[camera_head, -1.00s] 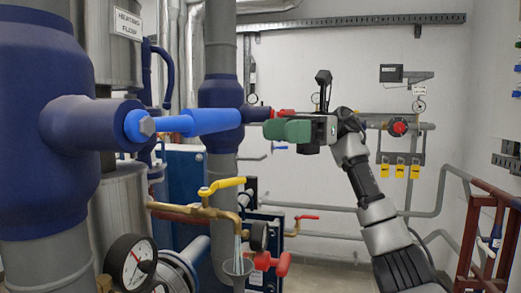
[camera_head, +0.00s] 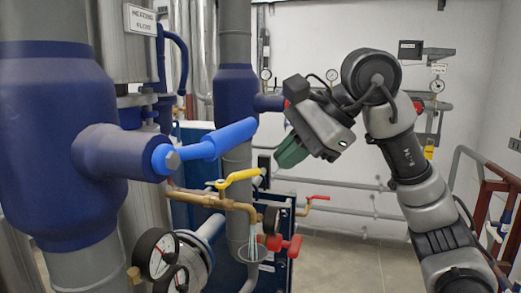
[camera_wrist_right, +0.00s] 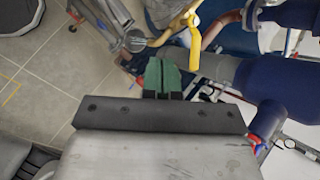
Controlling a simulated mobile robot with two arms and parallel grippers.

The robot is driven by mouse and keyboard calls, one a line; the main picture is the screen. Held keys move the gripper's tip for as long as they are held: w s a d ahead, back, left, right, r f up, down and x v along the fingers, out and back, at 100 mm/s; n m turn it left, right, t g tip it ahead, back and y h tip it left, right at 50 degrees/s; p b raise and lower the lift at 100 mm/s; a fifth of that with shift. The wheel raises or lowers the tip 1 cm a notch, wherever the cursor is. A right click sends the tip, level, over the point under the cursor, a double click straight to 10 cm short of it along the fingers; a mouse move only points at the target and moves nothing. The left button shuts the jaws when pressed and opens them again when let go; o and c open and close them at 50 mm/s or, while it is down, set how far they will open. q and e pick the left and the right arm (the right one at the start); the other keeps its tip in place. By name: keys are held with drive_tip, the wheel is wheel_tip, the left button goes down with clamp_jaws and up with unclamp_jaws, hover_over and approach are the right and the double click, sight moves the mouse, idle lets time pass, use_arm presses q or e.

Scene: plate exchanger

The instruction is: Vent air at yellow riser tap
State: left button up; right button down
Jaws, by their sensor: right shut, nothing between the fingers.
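The yellow tap lever (camera_head: 238,177) sits on a brass tap pipe (camera_head: 200,198) in the head view, pointing right and slightly up. A pale streak like water runs from the spout down into a grey funnel (camera_head: 250,257). My right gripper (camera_head: 288,155) has green fingers, shut and empty. It points down and left, to the right of the lever and a little higher in the picture, apart from it. In the right wrist view the green fingers (camera_wrist_right: 162,75) show below and left of the yellow lever (camera_wrist_right: 194,42), with a gap between. My left gripper is out of view.
A large blue lever (camera_head: 207,147) juts from the thick blue pipe (camera_head: 55,150) above the tap. Pressure gauges (camera_head: 157,254) stand low at the front left. A red-handled valve (camera_head: 308,202) and red knob (camera_head: 284,244) lie right of the tap. Floor at right is open.

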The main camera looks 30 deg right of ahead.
drive_tip(key=s+t+h+p, duration=0.1)
drive_tip(key=t+h, duration=0.1)
drive_tip(key=h, duration=0.1)
drive_tip(key=t+h+p, duration=0.1)
drive_tip(key=p, duration=0.2)
approach(257, 174)
drive_tip(key=w+a+f, duration=0.2)
drive_tip(key=w+f, duration=0.2)
drive_tip(key=f, duration=0.1)
drive_tip(key=shift+w+a+f, duration=0.15)
drive_tip(key=shift+w+f, duration=0.15)
drive_tip(key=shift+f, duration=0.05)
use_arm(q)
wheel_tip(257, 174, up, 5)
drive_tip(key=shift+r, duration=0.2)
